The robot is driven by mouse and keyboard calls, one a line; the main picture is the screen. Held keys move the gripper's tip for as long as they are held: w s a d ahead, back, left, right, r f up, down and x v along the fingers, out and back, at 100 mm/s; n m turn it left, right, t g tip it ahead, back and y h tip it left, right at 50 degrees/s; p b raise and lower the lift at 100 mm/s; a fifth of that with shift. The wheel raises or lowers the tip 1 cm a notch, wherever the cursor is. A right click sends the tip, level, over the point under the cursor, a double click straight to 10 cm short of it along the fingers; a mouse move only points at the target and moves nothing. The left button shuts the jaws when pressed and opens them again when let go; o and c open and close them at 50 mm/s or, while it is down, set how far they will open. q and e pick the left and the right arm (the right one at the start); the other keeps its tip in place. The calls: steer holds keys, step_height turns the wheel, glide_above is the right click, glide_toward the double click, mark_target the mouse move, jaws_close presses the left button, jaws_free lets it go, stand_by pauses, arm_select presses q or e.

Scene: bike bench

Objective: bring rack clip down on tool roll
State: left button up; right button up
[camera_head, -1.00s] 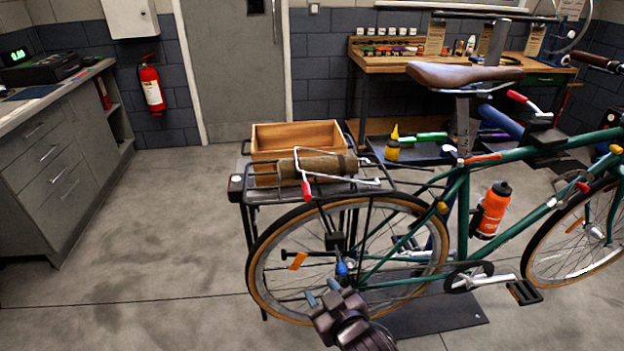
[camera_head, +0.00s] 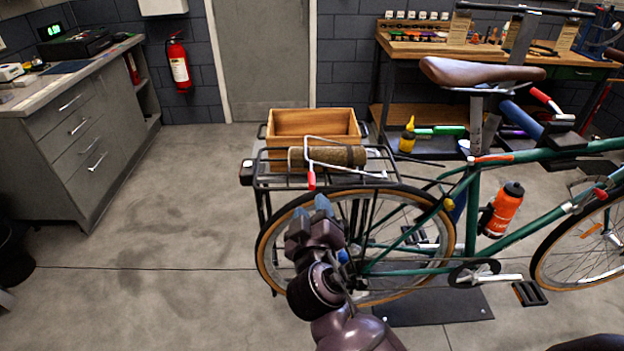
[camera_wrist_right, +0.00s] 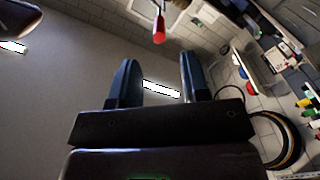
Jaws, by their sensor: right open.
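The tool roll (camera_head: 341,156) is a brown cylinder lying on the black rear rack (camera_head: 270,182) of the green bicycle. The rack clip (camera_head: 337,166) is a pale wire frame with a red tip (camera_head: 311,180); it stands over the roll, and I cannot tell whether it touches it. The red tip also shows at the top of the right wrist view (camera_wrist_right: 159,30). My right gripper (camera_head: 310,207) is open and empty, just below the red tip, with its two bluish fingers (camera_wrist_right: 158,82) apart. My left gripper is not in view.
A wooden crate (camera_head: 313,124) stands right behind the roll. The bicycle's rear wheel (camera_head: 262,262) is beside my right arm. The saddle (camera_head: 480,71) is to the right. The floor on the left is clear up to the grey cabinet (camera_head: 95,150).

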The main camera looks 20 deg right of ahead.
mark_target(311, 178)
steer(key=p+x, duration=0.1)
steer(key=x, duration=0.8)
steer(key=shift+c, duration=0.3)
jaws_close()
